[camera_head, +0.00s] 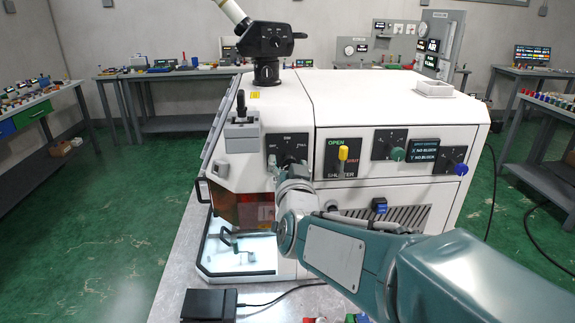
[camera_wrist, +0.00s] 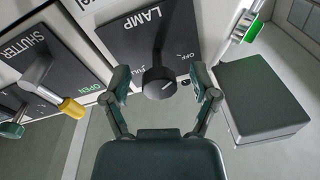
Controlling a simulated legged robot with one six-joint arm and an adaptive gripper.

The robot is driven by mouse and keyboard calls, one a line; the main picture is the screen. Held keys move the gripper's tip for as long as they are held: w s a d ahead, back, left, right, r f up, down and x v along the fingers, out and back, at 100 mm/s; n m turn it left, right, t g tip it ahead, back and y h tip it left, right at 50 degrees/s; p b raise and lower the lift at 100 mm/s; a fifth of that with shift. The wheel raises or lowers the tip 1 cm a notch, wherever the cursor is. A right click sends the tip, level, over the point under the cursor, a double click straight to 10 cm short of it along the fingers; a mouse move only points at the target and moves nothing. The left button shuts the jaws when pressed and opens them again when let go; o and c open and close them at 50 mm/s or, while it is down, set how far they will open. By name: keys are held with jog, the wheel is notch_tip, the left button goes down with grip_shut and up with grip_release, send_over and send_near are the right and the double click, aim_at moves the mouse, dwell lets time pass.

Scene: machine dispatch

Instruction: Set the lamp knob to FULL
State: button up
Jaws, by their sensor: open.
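The lamp knob (camera_wrist: 159,83) is a dark round knob on a stem, standing out from the black LAMP plate (camera_wrist: 128,38) in the wrist view. The plate reads OFF on the right and FULL on the left there. A short white line on the knob's face slants up to the right, toward the OFF side. My gripper (camera_wrist: 162,88) is open, its two fingers on either side of the knob with gaps visible. In the head view, the lamp plate (camera_head: 272,145) is on the machine's front, and my gripper (camera_head: 291,168) is close in front, hiding part of the knob.
The shutter plate with its yellow-tipped lever (camera_head: 343,153) is just right of the lamp plate. A grey joystick box (camera_head: 241,131) is at upper left. A green knob (camera_head: 397,154) and blue knob (camera_head: 461,169) are farther right. A black box (camera_head: 209,305) lies on the bench.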

jog(key=s+f, duration=0.1)
jog(key=s, duration=1.1)
jog(key=shift+d, duration=0.25)
jog(key=shift+f, duration=0.1)
